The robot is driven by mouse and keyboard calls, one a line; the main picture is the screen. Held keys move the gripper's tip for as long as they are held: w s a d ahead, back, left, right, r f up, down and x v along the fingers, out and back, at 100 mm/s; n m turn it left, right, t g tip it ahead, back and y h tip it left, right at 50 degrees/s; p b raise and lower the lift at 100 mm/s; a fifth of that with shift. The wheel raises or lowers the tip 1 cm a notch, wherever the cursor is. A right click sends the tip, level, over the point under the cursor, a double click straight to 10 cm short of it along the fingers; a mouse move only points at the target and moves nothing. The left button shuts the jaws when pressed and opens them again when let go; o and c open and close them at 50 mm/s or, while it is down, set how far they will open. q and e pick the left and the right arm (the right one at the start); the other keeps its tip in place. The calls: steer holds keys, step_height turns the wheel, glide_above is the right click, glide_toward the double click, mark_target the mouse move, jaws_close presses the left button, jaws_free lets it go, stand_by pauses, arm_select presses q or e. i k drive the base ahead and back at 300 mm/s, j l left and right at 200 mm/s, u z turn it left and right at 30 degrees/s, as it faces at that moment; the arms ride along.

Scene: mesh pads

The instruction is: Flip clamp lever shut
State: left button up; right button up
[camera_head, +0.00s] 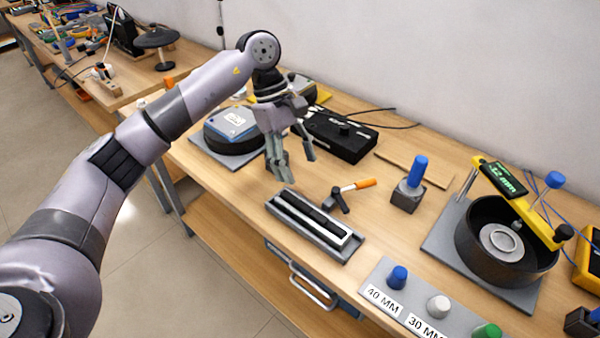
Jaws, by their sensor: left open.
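A lever with an orange handle (359,185) and a dark pivot block (340,201) stands on the bench just behind a grey slotted fixture (352,242). The handle points to the right and slightly up, away from the fixture. Dark bars lie lengthwise in the fixture. My left gripper (293,167) hangs fingers down above the bench, to the left of the lever and behind the fixture's left end. Its fingers are apart with nothing between them, and it appears clear of the lever. My right gripper is out of view.
A black box (340,138) and a round device with a blue-white top (232,122) stand behind the gripper. A blue-topped post (410,183) stands right of the lever. A plate with coloured knobs (377,287) lies in front, and a dark round pot (470,240) is far right.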

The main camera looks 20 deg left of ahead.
mark_target(336, 192)
steer(key=i+j+z, duration=0.15)
steer(key=j+z, duration=0.25)
steer(key=i+j+z, duration=0.15)
steer(key=z, duration=0.2)
steer(key=i+j+z, duration=0.1)
steer(key=j+z, duration=0.3)
